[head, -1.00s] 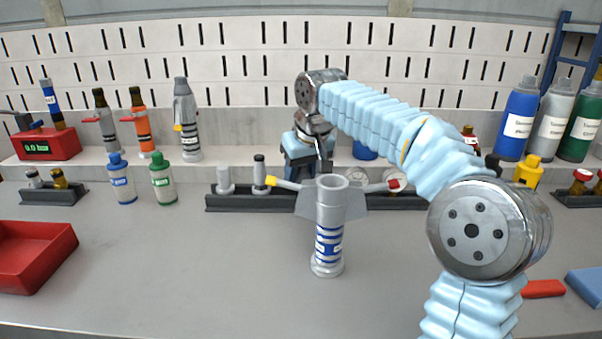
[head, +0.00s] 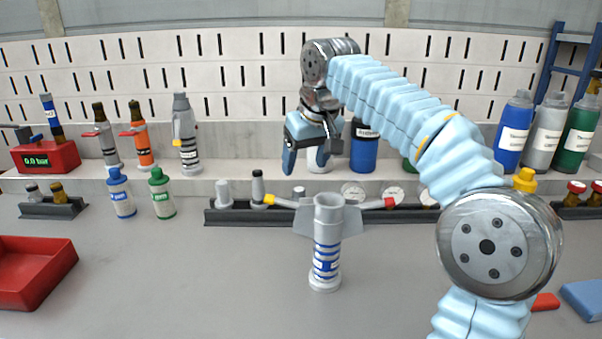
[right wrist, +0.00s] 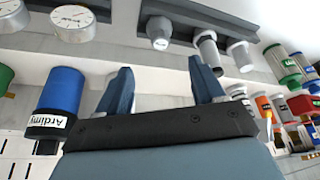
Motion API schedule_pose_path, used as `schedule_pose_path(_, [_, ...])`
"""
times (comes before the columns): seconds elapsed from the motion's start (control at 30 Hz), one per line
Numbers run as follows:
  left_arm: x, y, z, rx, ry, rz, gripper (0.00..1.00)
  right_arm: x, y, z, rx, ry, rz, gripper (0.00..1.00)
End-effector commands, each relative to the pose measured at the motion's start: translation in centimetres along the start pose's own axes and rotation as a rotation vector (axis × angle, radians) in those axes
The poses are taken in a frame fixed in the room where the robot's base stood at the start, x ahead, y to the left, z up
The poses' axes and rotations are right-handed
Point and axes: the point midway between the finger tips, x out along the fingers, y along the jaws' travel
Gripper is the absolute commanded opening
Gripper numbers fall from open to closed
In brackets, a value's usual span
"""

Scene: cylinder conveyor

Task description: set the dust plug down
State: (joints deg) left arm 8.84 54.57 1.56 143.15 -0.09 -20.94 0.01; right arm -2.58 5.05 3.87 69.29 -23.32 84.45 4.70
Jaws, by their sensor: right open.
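My right gripper (head: 306,168) is open and empty, raised above the dark rack (head: 230,215) at the back of the bench. Its two blue fingers stand apart in the right wrist view (right wrist: 160,88). A short grey plug (right wrist: 160,33), which looks like the dust plug, stands in the rack in the right wrist view, apart from the fingers. In the head view the gas cylinder in front seems to hide it. This grey cylinder (head: 327,240) stands upright with an open top, blue bands and side fins. My left gripper is not in view.
Two other fittings, one grey (head: 224,192) and one dark-topped (head: 258,187), stand in the rack. Round gauges (head: 353,191) lie to the right. A blue canister (head: 363,150) stands behind the gripper.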

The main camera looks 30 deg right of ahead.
Motion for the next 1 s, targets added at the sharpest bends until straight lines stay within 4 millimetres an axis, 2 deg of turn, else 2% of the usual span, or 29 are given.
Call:
schedule_pose_path(0.03, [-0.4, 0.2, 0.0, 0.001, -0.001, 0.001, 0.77, -1.2, 0.0, -0.1, 0.000, 0.002, 0.000, 0.68])
schedule_pose_path(0.1, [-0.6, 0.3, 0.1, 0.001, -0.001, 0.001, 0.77, -2.2, 0.0, -0.1, 0.000, 0.002, 0.000, 0.68])
schedule_pose_path(0.27, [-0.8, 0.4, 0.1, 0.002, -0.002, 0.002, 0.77, -3.4, 0.0, 0.0, 0.000, 0.000, 0.000, 0.68])
schedule_pose_path(1.0, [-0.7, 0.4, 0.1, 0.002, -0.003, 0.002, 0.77, -3.4, 0.0, 0.0, 0.000, -0.001, 0.000, 0.68])
